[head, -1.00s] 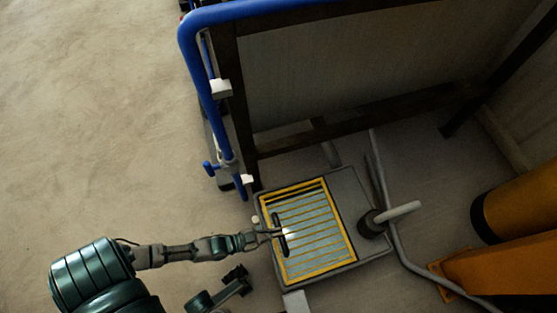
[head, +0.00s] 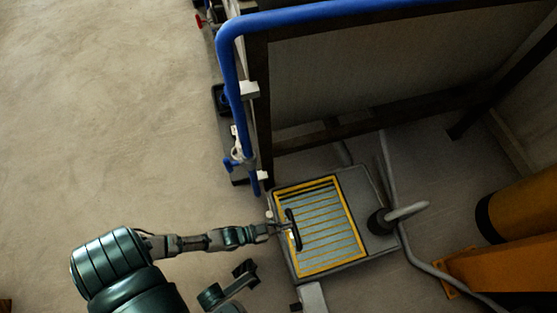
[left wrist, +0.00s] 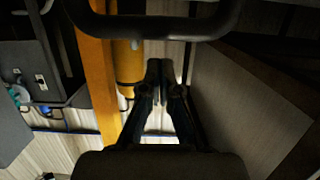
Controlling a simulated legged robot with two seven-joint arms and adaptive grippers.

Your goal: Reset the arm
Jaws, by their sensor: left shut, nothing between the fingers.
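My left arm comes in from the lower left in the head view. Its gripper (head: 286,228) is over the left edge of a yellow-framed grating (head: 353,222). A dark bar-shaped handle (head: 293,229) shows right at the fingertips, but the fingers are not closed on it. In the left wrist view the two fingers (left wrist: 160,70) meet at their tips with nothing between them. The dark handle (left wrist: 150,27) crosses the top of that view, apart from the fingertips. My right gripper does not show.
A blue rail (head: 228,75) and a dark-framed panel (head: 400,70) stand behind the grating. A grey post with a pale handle (head: 407,211) is to its right. An orange structure (head: 510,265) is at lower right. The floor (head: 100,110) at left is clear.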

